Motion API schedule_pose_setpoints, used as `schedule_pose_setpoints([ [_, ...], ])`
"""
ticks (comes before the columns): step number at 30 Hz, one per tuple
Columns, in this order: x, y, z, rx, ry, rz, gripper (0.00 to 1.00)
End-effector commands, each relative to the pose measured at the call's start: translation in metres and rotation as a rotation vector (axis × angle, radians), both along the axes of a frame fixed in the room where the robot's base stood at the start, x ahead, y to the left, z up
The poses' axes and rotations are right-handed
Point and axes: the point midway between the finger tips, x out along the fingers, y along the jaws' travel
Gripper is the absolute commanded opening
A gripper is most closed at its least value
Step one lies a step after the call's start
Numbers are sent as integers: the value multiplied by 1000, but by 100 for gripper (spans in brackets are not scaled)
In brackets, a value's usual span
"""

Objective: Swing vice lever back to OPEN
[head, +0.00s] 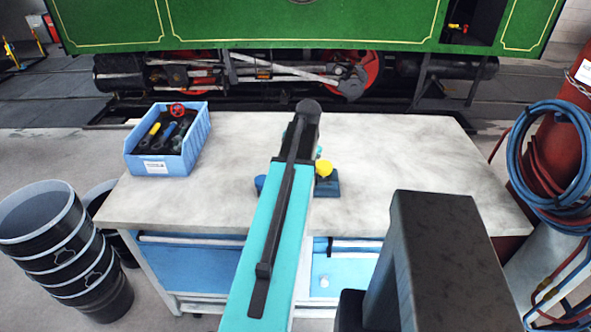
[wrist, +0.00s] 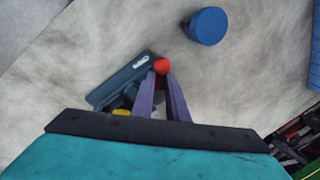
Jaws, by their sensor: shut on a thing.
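In the wrist view my gripper (wrist: 161,76) is shut on a small red ball knob (wrist: 162,65), which I take to be the end of the vice lever. The lever's shaft is hidden by the fingers. The blue vice (wrist: 118,82) lies just left of the fingers, with a small pale marking too small to read. A yellow part (wrist: 122,112) shows below it, partly covered. In the head view the vice (head: 328,187) and its yellow knob (head: 323,168) show right of my arm. My arm hides the gripper and the red knob there.
The vice stands on a grey worktop (head: 410,150), mostly clear to the right. A blue bin of tools (head: 165,165) stands at the back left. A round blue thing (wrist: 207,26) is near the gripper. Stacked black buckets (head: 45,225) and a hose-hung red cylinder (head: 570,95) flank the bench.

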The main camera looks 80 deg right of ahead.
Motion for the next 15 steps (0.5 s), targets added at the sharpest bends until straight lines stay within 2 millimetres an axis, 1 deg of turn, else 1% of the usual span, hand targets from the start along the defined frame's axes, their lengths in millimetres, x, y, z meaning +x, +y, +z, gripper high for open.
schedule_pose_setpoints([
  [1, 3, 3, 0, 7, -7, 13, 0],
  [14, 3, 4, -1, 8, -7, 28, 0],
  [15, 3, 4, -1, 8, -7, 28, 15],
])
